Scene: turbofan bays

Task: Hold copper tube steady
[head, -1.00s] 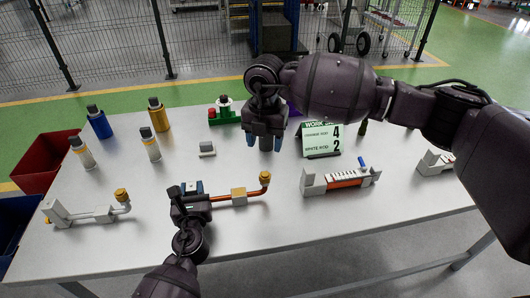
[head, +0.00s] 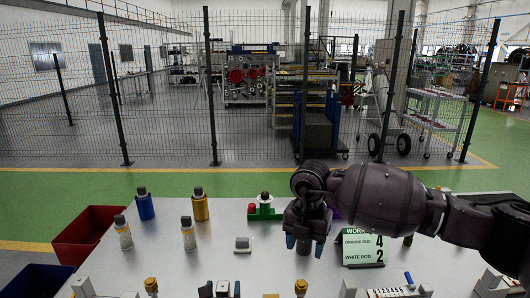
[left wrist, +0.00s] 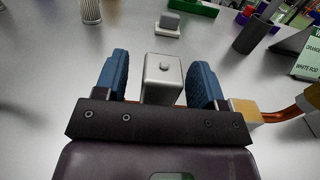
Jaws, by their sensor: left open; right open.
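The copper tube (left wrist: 285,116) shows at the right of the left wrist view, joined to a tan block (left wrist: 246,111). In the head view only its brass end cap (head: 301,287) and the block's top show at the bottom edge. My left gripper (head: 220,289) is open at that edge. In the left wrist view its blue fingers (left wrist: 160,78) stand on either side of a grey fixture post (left wrist: 163,72), with gaps visible. Whether they surround any tube is hidden. My right gripper (head: 304,245) is open, pointing down by a dark grey cylinder (left wrist: 258,32).
A work sign (head: 362,247) stands right of my right gripper. Several bottles, including a blue one (head: 145,204) and a yellow one (head: 200,205), stand at the left. A red bin (head: 88,234) is by the table's left edge. A small grey block (head: 243,244) stands mid-table.

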